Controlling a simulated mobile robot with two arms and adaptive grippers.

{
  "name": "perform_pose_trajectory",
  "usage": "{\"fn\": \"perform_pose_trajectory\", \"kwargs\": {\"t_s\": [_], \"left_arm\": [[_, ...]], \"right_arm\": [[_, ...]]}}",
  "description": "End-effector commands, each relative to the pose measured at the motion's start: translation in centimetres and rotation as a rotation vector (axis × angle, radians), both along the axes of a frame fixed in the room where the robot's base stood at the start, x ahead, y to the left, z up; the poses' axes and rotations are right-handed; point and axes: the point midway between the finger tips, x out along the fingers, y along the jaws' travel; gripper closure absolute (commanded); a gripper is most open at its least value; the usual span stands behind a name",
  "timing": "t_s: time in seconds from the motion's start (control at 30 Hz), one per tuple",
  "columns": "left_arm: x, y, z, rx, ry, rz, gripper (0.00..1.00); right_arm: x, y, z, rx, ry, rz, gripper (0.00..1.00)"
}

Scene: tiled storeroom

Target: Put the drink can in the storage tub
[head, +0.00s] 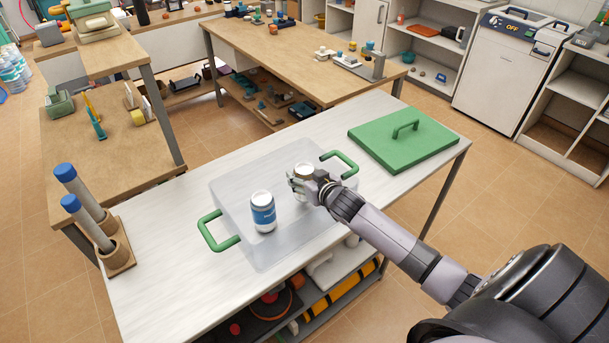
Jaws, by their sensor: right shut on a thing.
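The storage tub (238,194) is a clear, see-through box with green handles at its left and right ends, standing on the white table. A blue and white can-shaped container (263,213) stands upright within the tub's outline. My left gripper is out of view.
A green lid (402,139) with a handle lies on the table's right end. Two blue-capped tubes (88,206) stand in a brown holder at the left end. The white table (165,265) is bare around the tub's left side. A wooden workbench (290,49) stands behind.

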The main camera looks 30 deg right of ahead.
Motion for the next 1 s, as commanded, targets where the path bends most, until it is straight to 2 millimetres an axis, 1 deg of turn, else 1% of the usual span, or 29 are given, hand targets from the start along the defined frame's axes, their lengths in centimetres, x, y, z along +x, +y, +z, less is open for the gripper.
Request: {"fn": "perform_pose_trajectory", "kwargs": {"t_s": [0.07, 0.17, 0.2, 0.5, 0.8, 0.87, 0.97, 1.0], "left_arm": [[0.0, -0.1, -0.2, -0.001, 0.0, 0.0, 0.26], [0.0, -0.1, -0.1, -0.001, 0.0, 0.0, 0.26], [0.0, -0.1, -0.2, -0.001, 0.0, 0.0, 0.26], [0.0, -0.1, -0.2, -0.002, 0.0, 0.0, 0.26], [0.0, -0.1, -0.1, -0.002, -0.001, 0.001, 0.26], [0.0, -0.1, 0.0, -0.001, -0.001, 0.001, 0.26], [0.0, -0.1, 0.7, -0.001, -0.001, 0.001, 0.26], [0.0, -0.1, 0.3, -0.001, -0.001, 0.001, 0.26]], "right_arm": [[0.0, 0.0, -0.4, 0.002, 0.001, -0.001, 0.88], [0.0, 0.0, -0.5, 0.001, 0.003, 0.0, 0.88], [-0.1, 0.0, -0.7, 0.002, 0.007, -0.002, 0.46], [-0.3, 0.1, -1.0, 0.005, 0.013, -0.002, 0.27], [-0.4, 0.1, -1.2, 0.006, 0.018, -0.002, 0.27], [-0.4, 0.1, -0.8, 0.006, 0.018, -0.002, 0.27], [-0.3, 0.1, 0.5, 0.003, 0.017, -0.002, 0.27], [-0.9, 0.2, 0.2, 0.006, 0.018, -0.001, 0.27]]}}
